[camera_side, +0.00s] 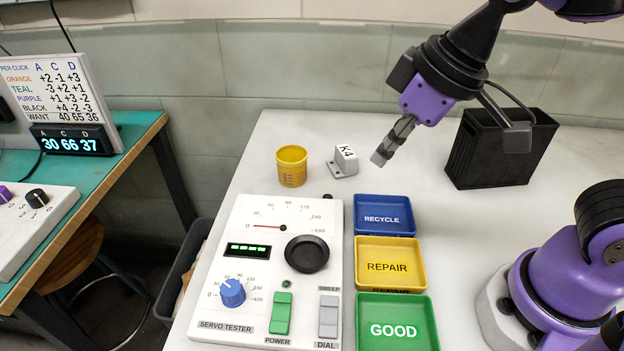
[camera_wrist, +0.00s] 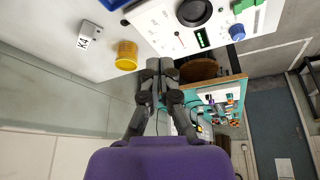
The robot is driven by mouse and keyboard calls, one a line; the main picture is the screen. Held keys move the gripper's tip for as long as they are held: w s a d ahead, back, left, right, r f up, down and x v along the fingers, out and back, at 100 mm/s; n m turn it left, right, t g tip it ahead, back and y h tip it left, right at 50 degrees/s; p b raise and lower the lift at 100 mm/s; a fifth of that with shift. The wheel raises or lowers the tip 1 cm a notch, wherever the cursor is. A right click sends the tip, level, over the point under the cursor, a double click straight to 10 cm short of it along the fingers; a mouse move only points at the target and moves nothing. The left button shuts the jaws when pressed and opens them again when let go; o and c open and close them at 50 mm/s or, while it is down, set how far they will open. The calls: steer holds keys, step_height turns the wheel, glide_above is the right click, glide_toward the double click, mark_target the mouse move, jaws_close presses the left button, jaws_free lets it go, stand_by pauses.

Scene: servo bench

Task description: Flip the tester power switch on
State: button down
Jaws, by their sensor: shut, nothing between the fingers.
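The servo tester (camera_side: 225,270) is a white panel on the bench, with a dial, a round black socket and a blue knob (camera_side: 232,292). Its green power switch (camera_side: 281,313) is at the lower middle, above the word POWER; I cannot tell surely which way it is tipped. A grey sweep/dial switch (camera_side: 328,316) is to its right. The green switch also shows at the top right of the wrist view (camera_wrist: 245,5). My gripper (camera_side: 381,157) is shut and empty, in the air behind the trays, well apart from the switch; its closed fingers show in the wrist view (camera_wrist: 160,66).
Blue RECYCLE (camera_side: 384,202), yellow REPAIR (camera_side: 390,248) and green GOOD (camera_side: 398,308) trays stand right of the tester. A yellow cup (camera_side: 291,168), grey K4 block (camera_side: 343,160) and black bin (camera_side: 500,150) stand behind. The tester display (camera_side: 247,250) shows green bars.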

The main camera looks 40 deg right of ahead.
steer(key=s+a+n+g, duration=0.1)
steer(key=a+n, duration=0.4)
steer(key=a, duration=0.9)
steer(key=shift+s+f+g+y, duration=0.3)
steer(key=shift+s+f, duration=0.15)
steer(key=shift+s, duration=0.05)
steer(key=shift+a, duration=0.1)
glide_toward(281, 298)
steer(key=x, duration=0.5)
steer(key=shift+w+a, duration=0.25)
steer(key=shift+w+f, duration=0.1)
steer(key=shift+f, duration=0.65)
steer(key=shift+w+d+f+g+y, duration=0.2)
steer(key=shift+d+f+g+y, duration=0.05)
steer(key=shift+f+g+y, duration=0.2)
steer(key=shift+s+a, duration=0.1)
steer(key=shift+r, duration=0.1)
